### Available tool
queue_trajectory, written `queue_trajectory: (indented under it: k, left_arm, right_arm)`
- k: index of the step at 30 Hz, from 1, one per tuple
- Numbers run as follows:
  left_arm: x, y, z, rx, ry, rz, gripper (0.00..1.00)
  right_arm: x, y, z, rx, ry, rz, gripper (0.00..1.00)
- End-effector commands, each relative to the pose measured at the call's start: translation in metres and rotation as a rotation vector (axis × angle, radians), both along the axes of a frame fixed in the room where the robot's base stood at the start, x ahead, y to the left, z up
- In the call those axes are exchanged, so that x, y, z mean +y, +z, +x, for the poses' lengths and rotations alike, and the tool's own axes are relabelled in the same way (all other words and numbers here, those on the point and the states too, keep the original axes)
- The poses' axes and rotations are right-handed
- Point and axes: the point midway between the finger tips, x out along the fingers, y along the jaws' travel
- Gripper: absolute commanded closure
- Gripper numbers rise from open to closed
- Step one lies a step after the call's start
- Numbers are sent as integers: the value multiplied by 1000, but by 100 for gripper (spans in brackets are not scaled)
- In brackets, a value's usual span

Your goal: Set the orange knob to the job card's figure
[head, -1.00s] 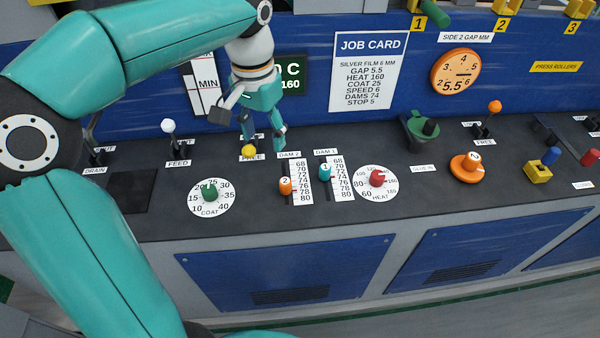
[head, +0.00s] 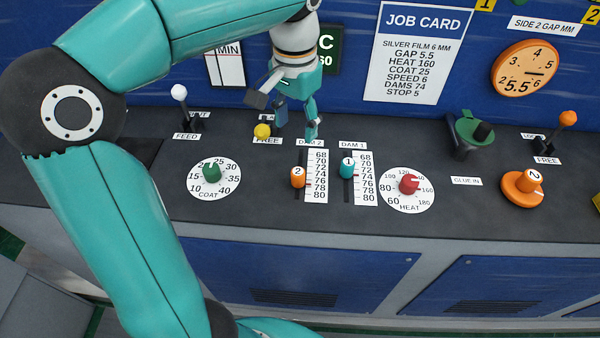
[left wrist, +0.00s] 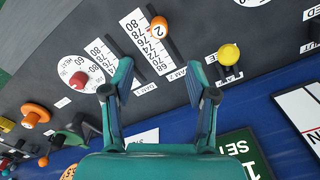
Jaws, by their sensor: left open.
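The orange knob (head: 524,186), a round base with an upright grip marked 2, stands on the dark console at the right of the head view. It also shows at the left of the left wrist view (left wrist: 36,114). The job card (head: 419,52) reads GAP 5.5, HEAT 160, COAT 25, SPEED 6, DAMS 74, STOP 5. The orange SIDE 2 GAP MM dial (head: 524,71) shows 5.5 at its bottom. My left gripper (head: 297,130) is open and empty, above the back of the console near the DAM 2 label, well left of the knob. It also shows in the left wrist view (left wrist: 158,95).
Between gripper and knob are the teal DAM 1 slider (head: 347,167), red HEAT knob (head: 409,184) and green part (head: 468,133). The orange DAM 2 slider (head: 298,177), yellow lever (head: 262,131) and orange-tipped lever (head: 567,118) also stand up. The console front is clear.

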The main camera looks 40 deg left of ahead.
Motion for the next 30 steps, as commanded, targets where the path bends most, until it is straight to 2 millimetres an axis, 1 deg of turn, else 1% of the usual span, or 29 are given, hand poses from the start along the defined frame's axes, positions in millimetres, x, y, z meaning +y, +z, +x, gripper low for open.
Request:
queue_trajectory:
  k: [1,5,12,18,21,24,30]
  left_arm:
    - [-1,-10,0,5,-2,-1,42]
    - [-2,-37,1,7,-4,-1,42]
    - [-2,-89,1,8,-6,0,42]
    - [-3,-125,1,6,-6,-2,42]
    - [-2,-136,2,5,-7,-1,42]
    - [-2,-143,2,3,-7,0,42]
    - [-3,-147,2,1,-8,0,42]
  right_arm:
    - [0,-2,0,0,0,0,60]
    - [0,-4,0,0,0,0,60]
    - [0,-7,0,0,0,0,60]
    - [0,-8,0,0,0,0,60]
    - [0,-8,0,0,0,0,60]
    - [0,-8,0,0,0,0,60]
    - [0,-8,0,0,0,0,60]
